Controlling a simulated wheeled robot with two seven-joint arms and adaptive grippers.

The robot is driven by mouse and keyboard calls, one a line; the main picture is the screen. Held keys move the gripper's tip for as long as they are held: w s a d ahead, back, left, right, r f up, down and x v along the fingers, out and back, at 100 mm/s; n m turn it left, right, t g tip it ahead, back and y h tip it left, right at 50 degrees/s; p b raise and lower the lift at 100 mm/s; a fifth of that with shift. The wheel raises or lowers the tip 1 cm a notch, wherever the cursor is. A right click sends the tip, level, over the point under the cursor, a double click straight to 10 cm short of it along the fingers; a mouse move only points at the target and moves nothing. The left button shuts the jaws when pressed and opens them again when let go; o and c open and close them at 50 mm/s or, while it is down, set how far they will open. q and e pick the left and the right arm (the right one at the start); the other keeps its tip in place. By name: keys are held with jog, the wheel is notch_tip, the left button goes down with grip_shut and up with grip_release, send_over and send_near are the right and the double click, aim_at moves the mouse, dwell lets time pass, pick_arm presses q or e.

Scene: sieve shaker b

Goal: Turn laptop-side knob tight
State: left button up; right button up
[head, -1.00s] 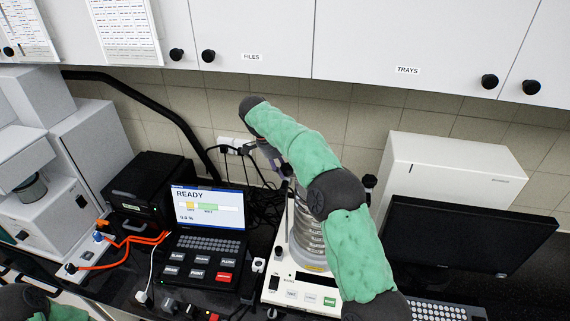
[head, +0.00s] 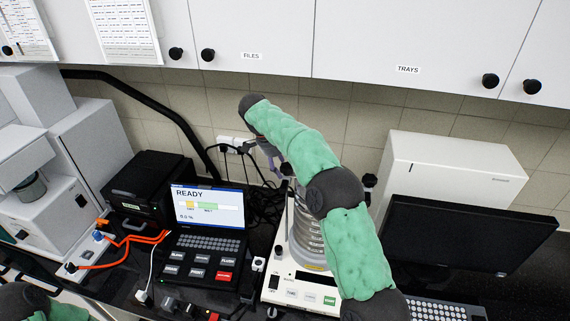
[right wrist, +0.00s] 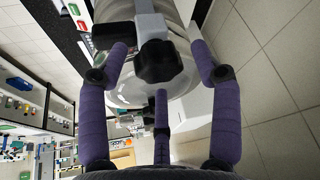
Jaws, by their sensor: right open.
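The sieve shaker (head: 272,293) stands at the middle of the bench, with a stack of round metal sieves (head: 306,235) on its cream base. My right arm reaches over it, and the right gripper (head: 273,158) is at the back, on the laptop side, partly hidden by the arm. In the right wrist view, a black lobed knob (right wrist: 158,62) sits on a metal clamp bar at the stack's top. The purple fingers are open and spread around the knob, with visible gaps. Another dark knob (head: 370,180) shows at the monitor side. Only part of my left arm shows.
The laptop (head: 208,215) reading READY stands left of the shaker. A dark monitor (head: 465,235) and white box (head: 445,175) are on the right. Cables and a wall socket (head: 232,145) lie close behind the gripper.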

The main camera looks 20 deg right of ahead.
jog(key=v, duration=1.1)
jog(key=shift+r, duration=0.35)
jog(key=shift+w+a, duration=0.1)
